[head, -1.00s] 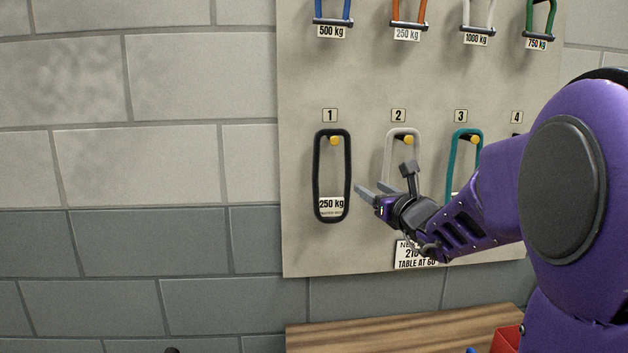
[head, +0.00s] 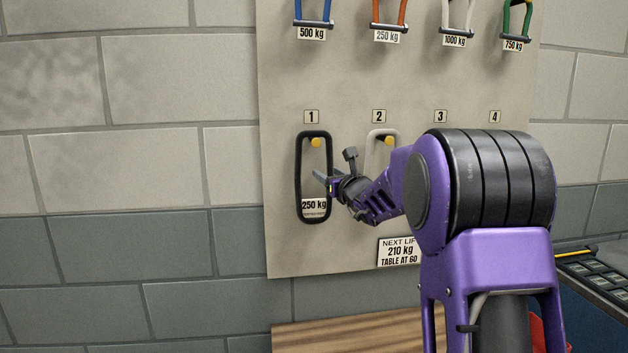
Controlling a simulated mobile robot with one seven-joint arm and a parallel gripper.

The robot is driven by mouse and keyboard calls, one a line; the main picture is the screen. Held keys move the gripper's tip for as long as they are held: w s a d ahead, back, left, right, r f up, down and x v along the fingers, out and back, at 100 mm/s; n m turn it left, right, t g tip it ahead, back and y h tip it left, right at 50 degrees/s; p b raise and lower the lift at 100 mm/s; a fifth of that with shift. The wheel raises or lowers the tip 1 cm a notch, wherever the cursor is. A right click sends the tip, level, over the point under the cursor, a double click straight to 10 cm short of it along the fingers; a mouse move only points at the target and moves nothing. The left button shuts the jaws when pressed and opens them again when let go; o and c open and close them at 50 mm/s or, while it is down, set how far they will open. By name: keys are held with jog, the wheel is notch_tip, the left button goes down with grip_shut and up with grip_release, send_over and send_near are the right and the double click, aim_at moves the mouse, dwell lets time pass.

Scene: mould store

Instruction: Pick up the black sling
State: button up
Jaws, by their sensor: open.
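The black sling (head: 299,178) is a long closed loop hanging from the yellow-tipped peg (head: 316,142) under the number 1 sign. A "250 kg" tag (head: 314,205) sits at its lower part. My gripper (head: 322,179) is open and its fingers point left, at the sling's right strand around mid-height. In the picture the fingertips overlap the sling's right side and opening. I cannot tell whether they touch it or whether the strand is between them.
A white sling (head: 380,132) hangs on peg 2, partly behind my arm. Shackled slings with weight tags hang along the top of the board (head: 290,90). A "Next lift 210 kg" sign (head: 397,252) is below. A wooden surface (head: 350,333) lies at the bottom. The wall left is clear.

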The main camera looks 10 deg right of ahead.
grip_shut()
dwell(0.3)
jog(key=shift+r, duration=0.1)
dwell(0.4)
